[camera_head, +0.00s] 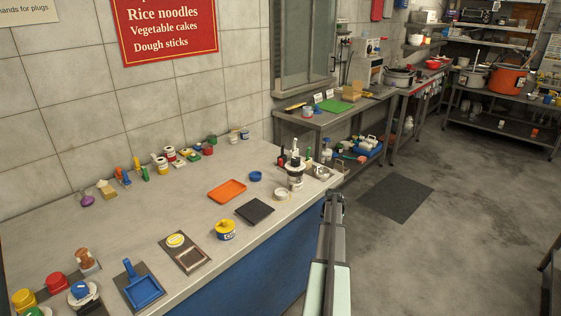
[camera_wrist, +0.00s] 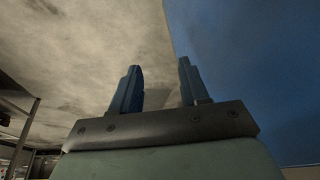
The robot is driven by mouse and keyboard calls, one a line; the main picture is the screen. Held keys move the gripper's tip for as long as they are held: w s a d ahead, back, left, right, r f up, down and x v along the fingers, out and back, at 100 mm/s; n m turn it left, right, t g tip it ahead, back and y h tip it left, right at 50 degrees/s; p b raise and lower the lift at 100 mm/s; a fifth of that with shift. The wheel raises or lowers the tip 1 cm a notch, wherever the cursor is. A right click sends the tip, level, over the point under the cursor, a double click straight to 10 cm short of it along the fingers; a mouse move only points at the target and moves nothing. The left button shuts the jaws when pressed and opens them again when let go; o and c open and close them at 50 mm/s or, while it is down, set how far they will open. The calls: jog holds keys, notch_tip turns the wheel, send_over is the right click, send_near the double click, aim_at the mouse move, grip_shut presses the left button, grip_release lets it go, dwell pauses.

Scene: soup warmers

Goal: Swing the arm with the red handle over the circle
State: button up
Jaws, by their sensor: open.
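I cannot pick out an arm with a red handle for sure. A small red piece (camera_head: 282,158) stands beside a white-and-black pot-like thing (camera_head: 295,178) at the counter's far right end, too small to read. A round yellow-and-white disc (camera_head: 176,240) lies on a dark plate (camera_head: 190,266) near the counter's front edge; it may be the circle. My gripper (camera_head: 333,198) is in front of the counter's right end, apart from these things. In the wrist view my gripper (camera_wrist: 158,88) is open with nothing between its fingers.
The counter (camera_head: 110,226) also holds a blue tray (camera_head: 143,292), yellow tub (camera_head: 225,230), black pad (camera_head: 255,211), orange tray (camera_head: 227,191) and blue bowl (camera_head: 256,176). Red (camera_head: 56,282) and yellow (camera_head: 23,298) round tops are at lower left. Small items line the wall. Floor at right is mostly clear.

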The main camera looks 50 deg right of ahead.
jog(key=s+d+r+h, duration=0.1)
jog(key=s+d+r, duration=0.1)
jog(key=d+r, duration=0.8)
jog(key=d+r+t+h, duration=0.1)
jog(key=d+r+h, duration=0.1)
jog(key=d+r, duration=1)
notch_tip(320, 180, up, 17)
jog(key=n+t+y, duration=0.2)
jog(key=n+y, duration=0.4)
jog(key=n, duration=0.8)
send_over(281, 159)
jog(key=s, duration=0.5)
jog(key=x, duration=1.3)
jog(key=shift+a, duration=0.2)
grip_shut()
